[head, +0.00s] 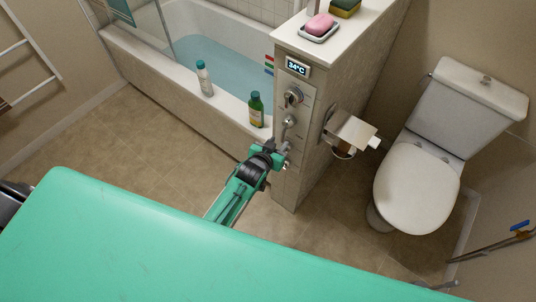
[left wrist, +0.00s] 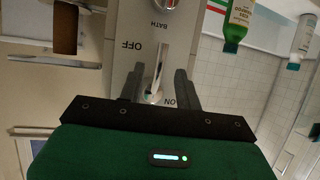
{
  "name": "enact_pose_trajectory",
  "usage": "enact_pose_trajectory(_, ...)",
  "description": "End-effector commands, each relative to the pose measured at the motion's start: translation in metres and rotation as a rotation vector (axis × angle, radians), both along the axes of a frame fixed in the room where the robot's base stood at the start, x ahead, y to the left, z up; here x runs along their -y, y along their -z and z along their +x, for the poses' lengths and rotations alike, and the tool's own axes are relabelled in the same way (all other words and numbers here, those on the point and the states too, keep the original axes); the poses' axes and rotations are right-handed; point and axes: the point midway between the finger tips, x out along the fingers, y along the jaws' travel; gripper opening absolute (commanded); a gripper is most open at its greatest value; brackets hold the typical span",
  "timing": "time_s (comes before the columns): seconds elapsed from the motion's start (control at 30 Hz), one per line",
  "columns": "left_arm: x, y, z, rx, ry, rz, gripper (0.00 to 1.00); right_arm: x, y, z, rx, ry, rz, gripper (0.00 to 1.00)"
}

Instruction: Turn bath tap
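The bath tap's control panel (head: 283,137) is on the end of a low wall beside the bath. Its lever (head: 289,122) sits below a round dial (head: 292,97). In the left wrist view the metal lever (left wrist: 158,72) lies between upside-down OFF and ON labels. My left gripper (head: 284,152) is at the lower part of the panel. In the left wrist view its two fingers (left wrist: 158,88) are apart on either side of the lever, with gaps showing. The fingers partly hide the panel. My right gripper is not in view.
A display (head: 292,68) reads 34°C above the dial. A green bottle (head: 256,109) and a white bottle (head: 205,78) stand on the bath rim (head: 150,60). A toilet-roll holder (head: 350,131) sticks out right of the panel, near the toilet (head: 418,188). Open floor (head: 130,135) lies left.

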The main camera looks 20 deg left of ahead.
Motion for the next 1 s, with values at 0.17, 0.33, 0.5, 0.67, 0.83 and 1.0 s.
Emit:
enact_pose_trajectory(0.17,-0.005,-0.012,-0.032,-0.001,0.000,0.000,0.34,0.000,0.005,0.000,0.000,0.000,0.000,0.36)
enact_pose_trajectory(0.33,-0.008,-0.023,-0.056,-0.001,0.000,-0.001,0.34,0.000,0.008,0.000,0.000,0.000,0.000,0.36)
enact_pose_trajectory(0.5,-0.011,-0.030,-0.069,-0.001,0.000,-0.001,0.34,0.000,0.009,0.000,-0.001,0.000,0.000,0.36)
enact_pose_trajectory(0.67,-0.011,-0.032,-0.073,0.000,0.000,-0.001,0.34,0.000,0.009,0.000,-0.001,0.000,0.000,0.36)
enact_pose_trajectory(0.83,-0.011,-0.032,-0.073,0.000,0.000,-0.001,0.34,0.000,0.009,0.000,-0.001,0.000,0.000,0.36)
enact_pose_trajectory(1.0,-0.011,-0.032,-0.073,0.000,0.000,-0.001,0.34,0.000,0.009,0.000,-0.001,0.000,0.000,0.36)
